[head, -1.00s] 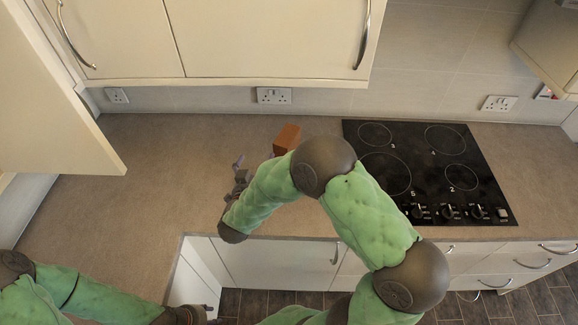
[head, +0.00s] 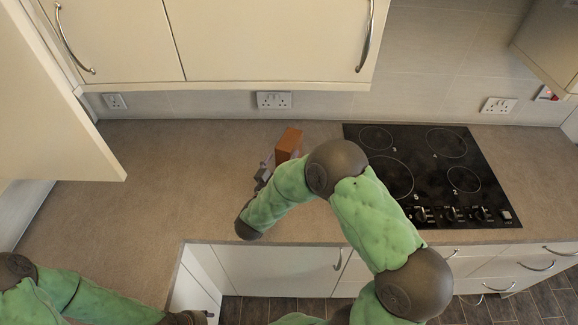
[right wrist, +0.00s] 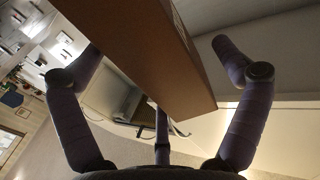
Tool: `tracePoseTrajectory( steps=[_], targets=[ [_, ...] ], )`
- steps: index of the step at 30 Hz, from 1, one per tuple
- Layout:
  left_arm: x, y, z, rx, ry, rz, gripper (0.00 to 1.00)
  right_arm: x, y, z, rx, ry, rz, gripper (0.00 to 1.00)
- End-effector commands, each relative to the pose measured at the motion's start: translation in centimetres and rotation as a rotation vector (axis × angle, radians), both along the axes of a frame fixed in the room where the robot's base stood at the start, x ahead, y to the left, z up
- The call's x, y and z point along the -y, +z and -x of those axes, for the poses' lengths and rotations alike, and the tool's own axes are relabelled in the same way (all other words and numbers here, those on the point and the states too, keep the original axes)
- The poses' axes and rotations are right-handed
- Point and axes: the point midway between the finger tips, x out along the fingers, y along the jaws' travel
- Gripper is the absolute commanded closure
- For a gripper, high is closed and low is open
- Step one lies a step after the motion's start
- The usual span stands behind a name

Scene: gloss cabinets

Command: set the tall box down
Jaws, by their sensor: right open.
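The tall box (head: 288,144) is a plain brown-orange block on the counter, left of the hob. Its lower part is partly hidden by my right arm in the head view. In the right wrist view the box (right wrist: 150,60) is large and slants between the spread fingers. My right gripper (head: 265,174) is open just left of and in front of the box. It also shows in the right wrist view (right wrist: 158,48), with clear gaps from the box to the fingers at both sides. My left arm enters at the lower left, its gripper out of the picture.
The black hob (head: 430,172) lies right of the box. The counter (head: 150,185) is clear to the left. Wall cabinets (head: 270,40) overhang the back, and an open cabinet door (head: 65,100) juts out at the left.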

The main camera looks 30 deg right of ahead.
Motion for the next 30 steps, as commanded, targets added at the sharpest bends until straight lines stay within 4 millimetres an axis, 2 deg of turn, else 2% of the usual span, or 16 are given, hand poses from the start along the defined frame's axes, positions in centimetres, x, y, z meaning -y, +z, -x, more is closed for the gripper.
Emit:
tracePoseTrajectory(
  steps=[3, 7, 17, 20, 26, 27, 30],
  targets=[
    [0.0, -0.2, 0.0, 0.000, 0.000, 0.000, 0.60, 1.7, -0.2, -0.8, -0.001, -0.006, 0.001, 0.03],
    [0.0, -0.3, 0.0, 0.000, 0.000, 0.000, 0.60, 3.0, -0.1, -1.8, 0.001, -0.004, -0.001, 0.03],
    [0.0, -0.3, 0.0, 0.000, 0.000, 0.000, 0.60, 3.5, -0.1, -2.3, 0.000, 0.000, 0.000, 0.03],
    [0.0, -0.3, 0.0, 0.000, 0.000, 0.000, 0.60, 3.5, -0.1, -2.3, 0.000, 0.000, 0.000, 0.25],
    [0.0, -0.3, 0.0, 0.000, 0.000, 0.000, 0.60, 3.4, -0.1, -2.3, 0.000, 0.000, 0.000, 0.82],
    [0.0, -0.3, 0.0, 0.000, 0.000, 0.000, 0.60, 3.5, 0.0, -2.3, 0.003, -0.001, 0.001, 0.87],
    [0.0, -0.3, 0.0, 0.000, 0.000, 0.000, 0.60, 3.5, 0.0, -2.3, 0.003, -0.001, 0.001, 0.88]
  ],
)
